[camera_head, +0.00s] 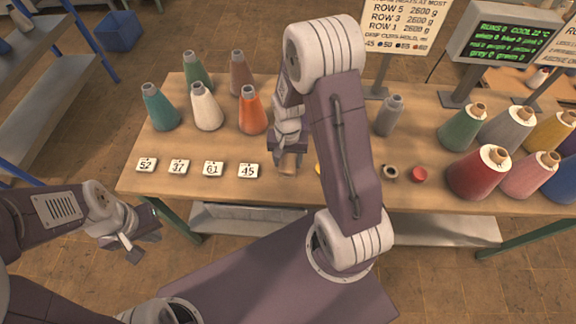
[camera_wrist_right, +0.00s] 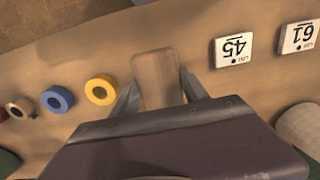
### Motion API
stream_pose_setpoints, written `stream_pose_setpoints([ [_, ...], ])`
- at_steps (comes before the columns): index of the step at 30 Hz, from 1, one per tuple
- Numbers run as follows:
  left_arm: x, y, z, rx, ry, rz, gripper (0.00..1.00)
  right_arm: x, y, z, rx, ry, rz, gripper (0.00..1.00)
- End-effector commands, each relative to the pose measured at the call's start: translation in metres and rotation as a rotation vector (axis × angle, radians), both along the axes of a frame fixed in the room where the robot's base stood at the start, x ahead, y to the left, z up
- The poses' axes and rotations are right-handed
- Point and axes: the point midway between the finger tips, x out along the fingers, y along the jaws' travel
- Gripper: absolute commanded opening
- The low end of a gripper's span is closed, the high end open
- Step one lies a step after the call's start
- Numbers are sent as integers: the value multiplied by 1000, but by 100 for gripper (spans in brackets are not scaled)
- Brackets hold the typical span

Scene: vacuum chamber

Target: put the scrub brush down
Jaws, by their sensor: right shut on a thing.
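The scrub brush (camera_wrist_right: 157,78) shows as a plain wooden block between the two fingers of my right gripper (camera_wrist_right: 155,95) in the right wrist view. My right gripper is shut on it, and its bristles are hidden. In the head view the brush (camera_head: 289,163) is a small brown piece under the right gripper (camera_head: 288,150), over the front part of the table, right of the tag reading 45. I cannot tell whether it touches the table. My left gripper (camera_head: 140,246) is off the table's front left, with nothing seen in it; its finger gap is unclear.
Number tags, the nearest reading 45 (camera_head: 248,170), lie left of the brush. A yellow ring (camera_wrist_right: 100,90) and a blue ring (camera_wrist_right: 57,99) lie on its other side. Cones, including an orange one (camera_head: 252,112), stand behind. Large thread spools (camera_head: 478,173) fill the table's right.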

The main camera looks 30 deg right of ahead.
Motion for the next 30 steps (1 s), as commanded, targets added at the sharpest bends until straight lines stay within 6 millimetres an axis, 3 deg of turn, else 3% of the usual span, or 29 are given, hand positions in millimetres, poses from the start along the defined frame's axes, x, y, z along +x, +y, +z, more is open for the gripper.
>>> stream_pose_setpoints([
  [3,0,0,-2,0,0,0,0,-2,0,-24,1,7,0,0],
  [6,0,0,-3,0,0,0,0,-1,0,-34,1,3,0,0],
  [17,0,0,-6,0,0,0,0,-1,0,-39,0,2,0,0],
  [18,0,0,-5,0,0,0,0,-1,0,-38,0,2,0,61],
  [19,0,0,-4,0,0,0,0,-1,-1,-38,0,2,0,69],
  [20,0,0,-4,0,0,0,0,-1,-1,-38,0,2,0,74],
  [30,0,0,-2,0,0,0,0,-1,-1,-34,1,1,0,74],
])
